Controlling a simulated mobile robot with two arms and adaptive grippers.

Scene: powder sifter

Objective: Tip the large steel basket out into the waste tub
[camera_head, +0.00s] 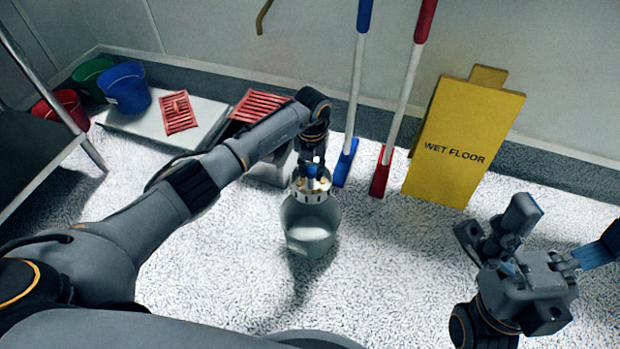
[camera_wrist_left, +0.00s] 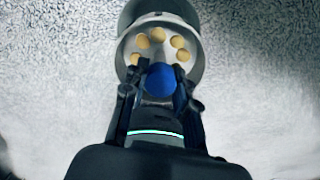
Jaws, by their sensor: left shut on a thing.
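My left gripper (camera_head: 313,166) is shut on a blue round grip (camera_head: 311,171), which also shows between its fingers in the left wrist view (camera_wrist_left: 160,80). Below it is the pale steel basket (camera_head: 311,196), with several tan round pieces in it, clear in the left wrist view (camera_wrist_left: 157,35). The basket looks about upright. It is over or at the mouth of the grey waste tub (camera_head: 311,243), which stands on the floor; I cannot tell whether they touch. My right gripper (camera_head: 496,224) is at the right, open and empty.
A yellow wet floor sign (camera_head: 455,145) leans by the wall. A blue-headed tool (camera_head: 345,162) and a red-headed tool (camera_head: 381,172) stand behind the tub. Blue (camera_head: 125,88), green and red buckets are at the back left. The floor around the tub is clear.

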